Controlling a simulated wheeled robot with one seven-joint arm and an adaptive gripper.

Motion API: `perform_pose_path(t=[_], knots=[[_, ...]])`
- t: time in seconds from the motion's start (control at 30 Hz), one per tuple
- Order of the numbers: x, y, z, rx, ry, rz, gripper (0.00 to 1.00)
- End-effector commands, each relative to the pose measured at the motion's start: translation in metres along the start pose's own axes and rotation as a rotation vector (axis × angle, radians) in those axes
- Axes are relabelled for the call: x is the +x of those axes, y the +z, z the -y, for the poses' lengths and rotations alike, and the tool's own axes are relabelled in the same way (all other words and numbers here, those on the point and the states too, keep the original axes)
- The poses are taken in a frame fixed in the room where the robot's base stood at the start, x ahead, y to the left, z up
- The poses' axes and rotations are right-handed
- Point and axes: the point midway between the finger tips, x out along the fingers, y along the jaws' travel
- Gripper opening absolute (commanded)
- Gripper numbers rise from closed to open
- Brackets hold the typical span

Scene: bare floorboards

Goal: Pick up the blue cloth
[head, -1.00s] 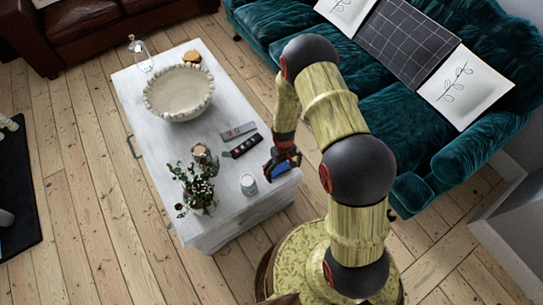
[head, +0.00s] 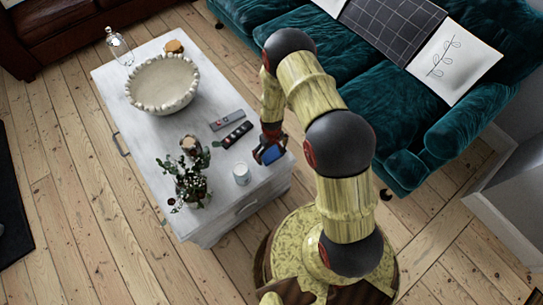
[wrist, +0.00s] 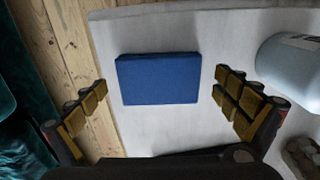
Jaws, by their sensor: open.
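The blue cloth (wrist: 160,79) is a flat, folded rectangular block on the white table (wrist: 215,35), close to the table's edge. In the head view, a blue patch of the cloth (head: 271,154) shows at my gripper (head: 268,150), partly hidden by the fingers. In the wrist view, my gripper (wrist: 165,105) is open, with one finger on each side of the cloth. The fingers are apart from the cloth, and nothing is held between them. I cannot tell the exact height of the fingertips above the table.
A white candle jar (head: 241,174) stands close to my gripper. Two remotes (head: 232,128), a plant (head: 187,180) and a large beaded bowl (head: 163,83) are also on the table. A teal sofa (head: 390,110) stands to the right.

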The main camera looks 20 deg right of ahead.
Motion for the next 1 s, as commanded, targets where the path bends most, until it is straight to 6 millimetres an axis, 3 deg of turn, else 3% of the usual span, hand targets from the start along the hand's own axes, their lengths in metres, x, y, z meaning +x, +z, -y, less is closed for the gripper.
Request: perform_pose_path(t=[0.27, 1.0], knots=[[0.003, -0.0008, 0.0, 0.0, 0.0, -0.002, 0.99], [0.0032, -0.0004, 0.0001, 0.0, 0.0, -0.001, 0.57]])
